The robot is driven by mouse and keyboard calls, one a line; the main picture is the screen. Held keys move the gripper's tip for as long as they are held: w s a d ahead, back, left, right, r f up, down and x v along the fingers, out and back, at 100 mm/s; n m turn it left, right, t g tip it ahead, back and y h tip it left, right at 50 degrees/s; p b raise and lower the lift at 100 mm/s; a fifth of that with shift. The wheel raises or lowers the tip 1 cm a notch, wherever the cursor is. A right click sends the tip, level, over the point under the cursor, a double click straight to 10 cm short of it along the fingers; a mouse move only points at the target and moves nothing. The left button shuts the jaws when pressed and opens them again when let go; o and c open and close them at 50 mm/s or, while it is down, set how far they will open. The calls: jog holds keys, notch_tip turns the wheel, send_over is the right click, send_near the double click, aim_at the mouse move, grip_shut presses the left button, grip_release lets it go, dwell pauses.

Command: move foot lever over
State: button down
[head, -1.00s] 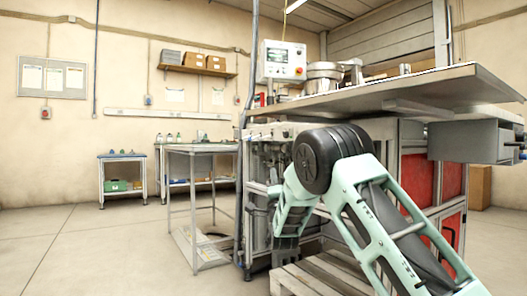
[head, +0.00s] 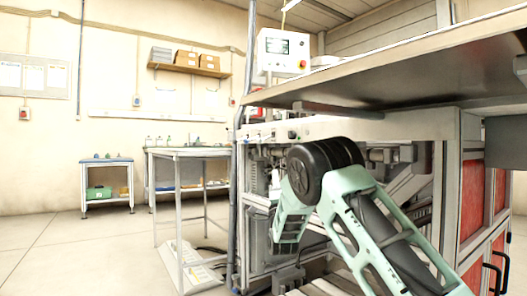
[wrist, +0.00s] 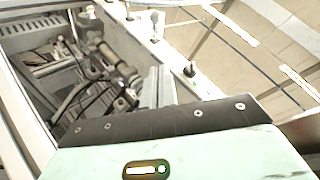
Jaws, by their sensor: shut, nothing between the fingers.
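My gripper (wrist: 158,72) shows in the wrist view as two grey fingers side by side, shut with nothing between them. It points at the open frame of the machine (head: 330,131), beside a pale rail with small black knobs. Pipes, hoses and metal fittings (wrist: 105,65) lie to the left of the fingers. In the head view my forearm hangs down in front of the machine, and the fingers cannot be made out there. I cannot pick out the foot lever for certain in either view. My arm hides part of the machine's lower front.
The machine's metal top (head: 400,80) overhangs my arm. A slatted pallet (head: 322,286) lies low at the machine's foot. A metal table (head: 188,153) stands to the left, with a small trolley (head: 106,162) beyond it. The floor at left is clear.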

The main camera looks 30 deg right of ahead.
jog(key=shift+r, duration=0.1)
jog(key=p, duration=0.9)
send_near(265, 139)
notch_tip(265, 139, up, 2)
jog(key=d, duration=0.2)
jog(key=shift+w+a+r+p, duration=0.35)
jog(key=shift+w+r+p, duration=0.1)
jog(key=shift+w+p, duration=0.3)
jog(key=shift+w+a+r+p, duration=0.35)
jog(key=shift+w+r+p, duration=0.1)
jog(key=shift+w+p, duration=0.25)
